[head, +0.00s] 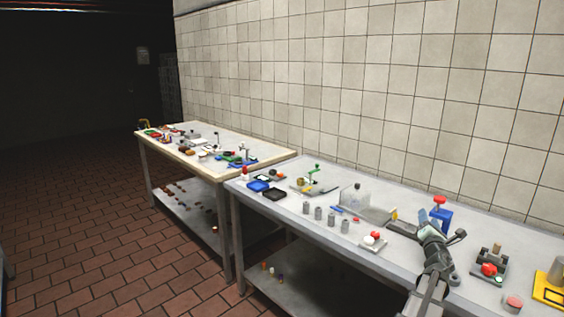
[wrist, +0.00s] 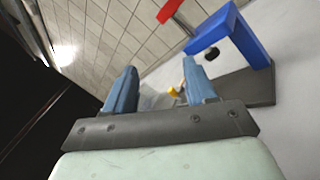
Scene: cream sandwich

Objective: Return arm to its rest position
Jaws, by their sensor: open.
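My gripper (head: 432,224) is above the right part of the near grey table (head: 400,262), at the end of my arm, close in front of a blue stand with a red top (head: 440,213). In the wrist view, the two blue fingers of my gripper (wrist: 160,78) are spread apart, with nothing held between them. The blue stand (wrist: 228,32) rises beyond the right finger on a dark base (wrist: 258,86), apart from the fingers. The red part (wrist: 170,9) is at the top of the picture.
A clear box (head: 365,209), grey cylinders (head: 331,220) and a small tray with red and white items (head: 373,239) lie left of my gripper. To the right are a red-item tray (head: 489,271) and a yellow frame (head: 550,292). A tiled wall (head: 380,100) stands behind.

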